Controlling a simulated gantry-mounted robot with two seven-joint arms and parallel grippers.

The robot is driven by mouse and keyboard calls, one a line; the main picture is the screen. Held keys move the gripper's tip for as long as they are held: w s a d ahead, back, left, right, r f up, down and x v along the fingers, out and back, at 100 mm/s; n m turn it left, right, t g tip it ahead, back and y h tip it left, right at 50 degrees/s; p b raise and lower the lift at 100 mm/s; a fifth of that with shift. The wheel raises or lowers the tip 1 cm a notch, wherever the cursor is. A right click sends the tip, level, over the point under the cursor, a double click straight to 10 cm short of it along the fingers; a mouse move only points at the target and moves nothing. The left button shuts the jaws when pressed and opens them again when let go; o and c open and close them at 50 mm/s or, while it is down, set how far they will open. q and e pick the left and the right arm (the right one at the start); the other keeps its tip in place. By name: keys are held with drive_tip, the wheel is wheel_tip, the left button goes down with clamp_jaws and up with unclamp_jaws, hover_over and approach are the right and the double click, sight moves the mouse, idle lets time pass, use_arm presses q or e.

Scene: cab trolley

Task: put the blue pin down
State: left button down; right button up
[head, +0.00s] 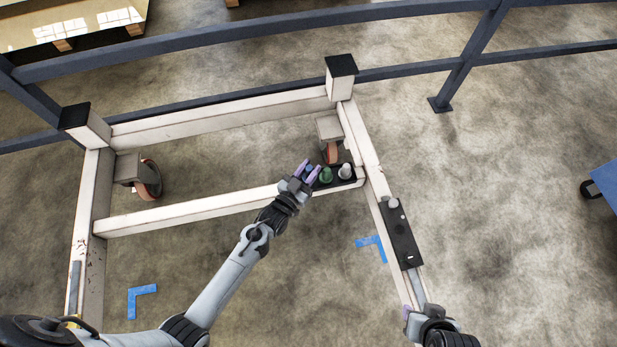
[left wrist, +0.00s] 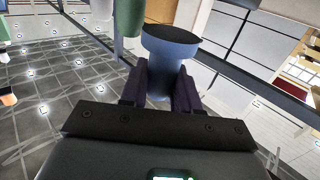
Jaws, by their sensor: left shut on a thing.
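The blue pin (head: 309,168) is between the purple fingers of my left gripper (head: 307,172), which is shut on it. In the left wrist view the blue pin (left wrist: 168,48) shows as a wide blue end beyond the two dark fingers (left wrist: 160,85). My left gripper is at the left end of a black holder (head: 348,181) on the trolley's cross beam. A green pin (head: 326,175) and a pale grey pin (head: 345,170) stand there, to the right. Whether the blue pin touches the holder is hidden. My right gripper (head: 409,318) is low at the right, its jaws unclear.
A black plate (head: 404,240) with a pale pin (head: 393,202) lies on the trolley's right beam. The white trolley frame (head: 190,208) has upright posts with black caps. A dark blue rail (head: 250,34) runs behind. Blue corner marks (head: 141,290) lie on the open floor.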

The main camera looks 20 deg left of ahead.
sight(308, 175)
use_arm(q)
drive_tip(key=shift+a+f, duration=0.15)
drive_tip(key=shift+f, duration=0.15)
drive_tip(key=shift+f+b, duration=1.5)
drive_tip(key=shift+f, duration=0.2)
drive_tip(key=shift+w+f, duration=0.1)
drive_tip(key=shift+f, duration=0.1)
drive_tip(key=c, duration=0.8)
unclamp_jaws()
